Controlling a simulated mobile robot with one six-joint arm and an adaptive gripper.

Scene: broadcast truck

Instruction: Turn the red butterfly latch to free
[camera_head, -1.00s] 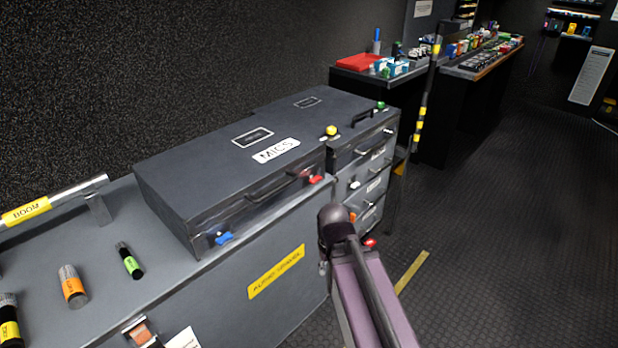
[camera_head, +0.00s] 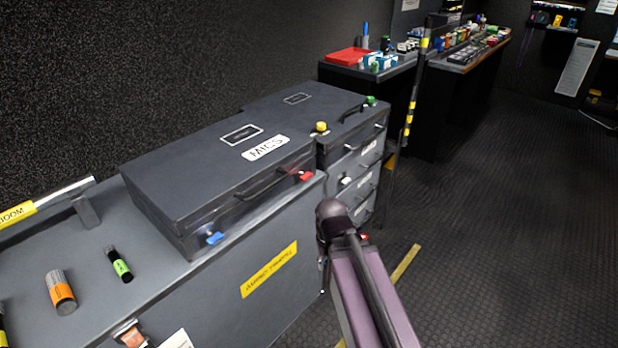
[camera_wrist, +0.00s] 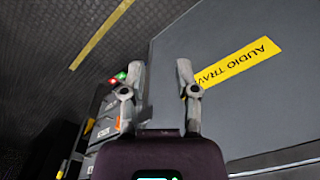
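The red butterfly latch (camera_head: 305,176) is on the front face of the dark case labelled MICS (camera_head: 190,172), near its right end. A blue latch (camera_head: 215,238) is at the left end of the same face. My arm comes up from the bottom of the head view, right of and below the red latch; my gripper is not clearly seen there. In the wrist view my gripper (camera_wrist: 160,78) has its two fingers apart with nothing between them. It faces the grey cabinet side and floor. I cannot make out the red latch for certain in the wrist view.
The MICS case lies on a grey cabinet with a yellow label (camera_head: 268,270). A striped pole (camera_head: 410,115) stands behind. The floor at right is open.

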